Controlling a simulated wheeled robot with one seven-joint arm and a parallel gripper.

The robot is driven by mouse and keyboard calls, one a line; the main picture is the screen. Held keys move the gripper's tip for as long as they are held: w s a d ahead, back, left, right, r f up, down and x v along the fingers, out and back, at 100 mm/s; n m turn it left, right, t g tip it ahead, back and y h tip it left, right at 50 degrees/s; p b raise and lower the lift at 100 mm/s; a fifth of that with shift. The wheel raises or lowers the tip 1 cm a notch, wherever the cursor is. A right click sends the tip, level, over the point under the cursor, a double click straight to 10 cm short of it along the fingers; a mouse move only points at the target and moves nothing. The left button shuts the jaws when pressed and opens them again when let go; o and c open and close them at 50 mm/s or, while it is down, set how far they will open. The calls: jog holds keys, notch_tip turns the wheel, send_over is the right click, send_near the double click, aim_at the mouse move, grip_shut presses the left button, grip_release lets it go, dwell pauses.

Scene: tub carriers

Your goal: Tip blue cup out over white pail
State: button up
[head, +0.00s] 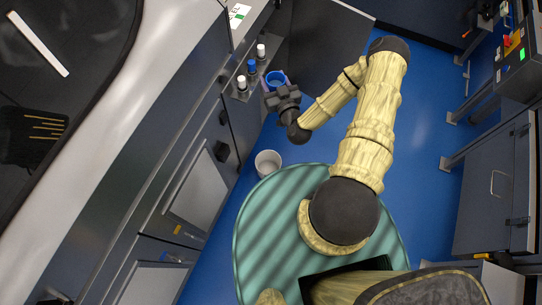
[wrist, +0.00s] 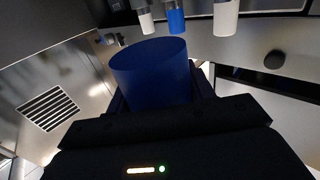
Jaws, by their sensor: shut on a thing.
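The blue cup (head: 275,76) is in my gripper (head: 276,86), beside the row of nozzles on the cabinet. In the head view I look into its open top, and it appears roughly upright. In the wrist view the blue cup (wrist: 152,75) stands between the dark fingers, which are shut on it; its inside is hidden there. The white pail (head: 268,163) stands on the blue floor near the cabinet front, below my gripper in the head picture and apart from it. The pail looks empty from here.
White and blue nozzles (head: 252,67) stick out of the cabinet close to the cup; the wrist view shows the blue nozzle (wrist: 176,20) above it. An open dark door (head: 322,50) stands behind my gripper.

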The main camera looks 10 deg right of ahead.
notch_tip(320, 180, down, 60)
jog(key=w+n+g+y+b, duration=0.2)
jog(key=n+g+y+b, duration=0.5)
jog(key=b, duration=5.4)
jog(key=n+y, duration=0.2)
jog(key=y, duration=0.3)
jog(key=shift+a+f, duration=0.15)
jog(key=shift+a, duration=0.1)
jog(key=shift+f, duration=0.1)
notch_tip(320, 180, down, 7)
jog(key=d+n+g+h, duration=0.1)
jog(key=n+g+h, duration=0.2)
jog(key=h, duration=0.7)
jog(key=shift+s+d+g, duration=0.25)
jog(key=shift+d+g, duration=0.15)
jog(key=shift+g, duration=0.8)
jog(key=shift+a+n+g+h+p, duration=0.1)
jog(key=shift+n+g+h+p, duration=0.3)
jog(key=shift+h+p, duration=0.95)
jog(key=shift+r+g+h+p, duration=0.2)
jog(key=shift+g+h+p, duration=0.2)
jog(key=shift+h+p, duration=0.65)
